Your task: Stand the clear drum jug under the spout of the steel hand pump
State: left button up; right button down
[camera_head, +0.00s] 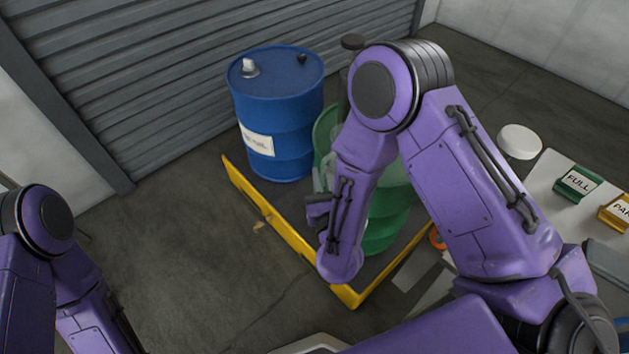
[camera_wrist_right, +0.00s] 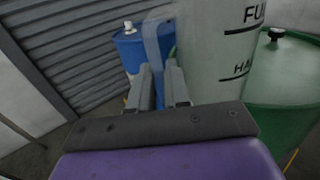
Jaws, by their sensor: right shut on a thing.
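The clear drum jug (camera_wrist_right: 212,60) fills the middle of the right wrist view, upright or nearly so, with FULL and HALF marks on its wall. My right gripper (camera_wrist_right: 162,90) is shut on the jug's strap-like handle (camera_wrist_right: 153,42). In the head view my right gripper (camera_head: 321,192) is over the yellow-edged pallet, and my arm hides most of the jug. The steel hand pump cannot be made out clearly; a dark knob (camera_head: 352,41) shows above my right elbow. Its spout is hidden. My left arm shows at the left edge, its gripper out of view.
A blue drum (camera_head: 277,120) stands at the back of the yellow-edged pallet (camera_head: 285,232). A green drum (camera_head: 388,228) is partly behind my right arm. Floor left of the pallet is clear.

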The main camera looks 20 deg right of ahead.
jog(key=d, duration=0.2)
jog(key=w+d, duration=0.1)
jog(key=d, duration=0.1)
jog(key=w+d, duration=0.1)
jog(key=d, duration=0.1)
jog(key=shift+w+f+p, duration=0.2)
jog(key=shift+p, duration=0.2)
jog(key=shift+w+d+f+b, duration=0.15)
jog(key=shift+w+d, duration=0.15)
jog(key=shift+d, duration=0.45)
jog(key=shift+w+d+f+b, duration=0.15)
jog(key=shift+w+d, duration=0.2)
jog(key=shift+d, duration=0.4)
jog(key=shift+w+d+f, duration=0.15)
jog(key=shift+w+d, duration=0.15)
jog(key=shift+d, duration=0.45)
jog(key=shift+f+b, duration=0.55)
jog(key=shift+f, duration=0.05)
jog(key=c, duration=1)
grip_release()
jog(key=shift+s+a, duration=0.1)
jog(key=shift+s, duration=0.3)
jog(key=s, duration=0.3)
jog(key=s+a+b, duration=0.1)
jog(key=s, duration=0.2)
jog(key=s+b, duration=0.1)
jog(key=s, duration=0.2)
jog(key=shift+s+a, duration=0.3)
jog(key=shift+a, duration=0.1)
